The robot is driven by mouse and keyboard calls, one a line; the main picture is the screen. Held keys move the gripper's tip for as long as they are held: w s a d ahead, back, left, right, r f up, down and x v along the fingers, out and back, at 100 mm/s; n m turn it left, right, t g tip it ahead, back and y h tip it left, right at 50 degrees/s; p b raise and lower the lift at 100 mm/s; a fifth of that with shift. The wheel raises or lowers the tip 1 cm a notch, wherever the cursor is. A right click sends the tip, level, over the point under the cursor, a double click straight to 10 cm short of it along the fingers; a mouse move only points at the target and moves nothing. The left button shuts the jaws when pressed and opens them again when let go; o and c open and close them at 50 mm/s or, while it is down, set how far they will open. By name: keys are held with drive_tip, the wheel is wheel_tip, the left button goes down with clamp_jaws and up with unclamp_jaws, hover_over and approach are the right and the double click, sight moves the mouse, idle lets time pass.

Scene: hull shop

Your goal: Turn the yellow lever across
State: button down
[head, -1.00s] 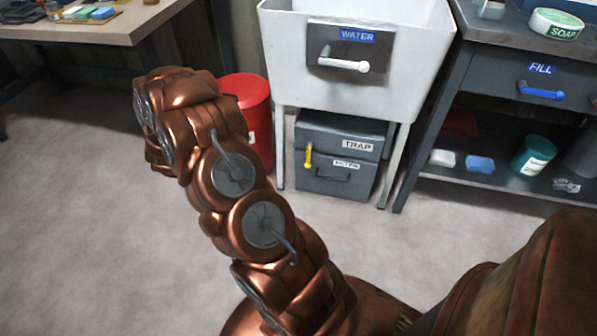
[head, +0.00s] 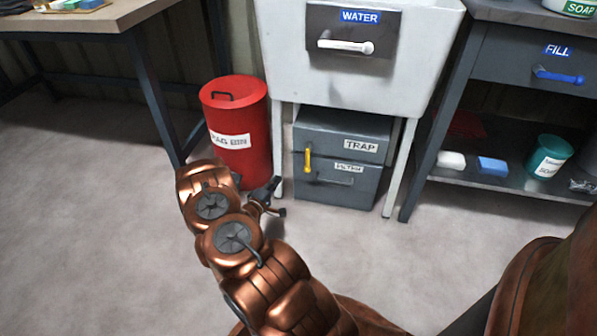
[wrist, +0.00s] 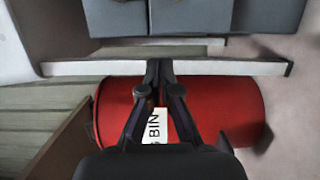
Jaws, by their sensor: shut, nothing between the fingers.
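The yellow lever (head: 307,161) hangs upright, pointing down, on the left front of the grey box labelled TRAP (head: 342,142) under the white sink. My gripper (head: 277,198) is low in front of the red bin, to the left of the lever and apart from it. In the wrist view my gripper (wrist: 159,66) is shut and empty, its fingertips together over the red bin (wrist: 235,105). The lever does not show in the wrist view; only the grey fronts at the top edge do.
The red bin (head: 250,115) stands left of the sink (head: 430,50), close to my gripper. Sink legs (head: 402,165) flank the grey box. A lower grey drawer (head: 335,182) sits beneath it. A workbench (head: 90,22) is at left, a shelf unit (head: 480,50) at right. Floor in front is clear.

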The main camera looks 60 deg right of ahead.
sight(308, 158)
drive_tip(key=shift+d, duration=0.15)
drive_tip(key=d+b, duration=0.1)
drive_tip(key=d, duration=0.2)
drive_tip(key=d+b, duration=0.1)
drive_tip(key=d, duration=0.2)
drive_tip(key=w+d+b, duration=0.1)
drive_tip(key=d, duration=0.2)
drive_tip(key=shift+d, duration=0.4)
drive_tip(key=shift+s+d+f+b, duration=0.1)
drive_tip(key=shift+s+d+b, duration=0.15)
drive_tip(key=shift+s+b, duration=0.4)
drive_tip(key=shift+s+d+b, duration=0.25)
drive_tip(key=shift+s+b, duration=0.05)
drive_tip(key=shift+s, duration=0.6)
drive_tip(key=shift+s+d, duration=0.15)
drive_tip(key=shift+s, duration=0.15)
drive_tip(key=shift+w, duration=0.15)
